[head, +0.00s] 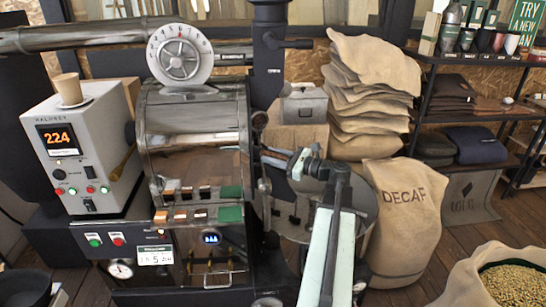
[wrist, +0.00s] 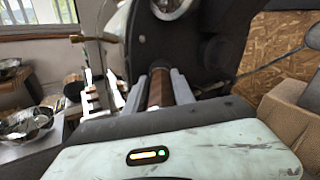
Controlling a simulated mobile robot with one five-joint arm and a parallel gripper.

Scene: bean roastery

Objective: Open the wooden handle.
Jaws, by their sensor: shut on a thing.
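The wooden handle (wrist: 154,92) is a brown upright cylinder in the wrist view. It stands between the two pale fingers of my gripper (wrist: 163,82), which is shut on it.
A grey control box (head: 88,150) with a lit display stands left of the roaster. A DECAF sack (head: 405,225) stands right of my arm, with stacked sacks (head: 370,90) behind. An open sack of beans (head: 465,285) is at the lower right.

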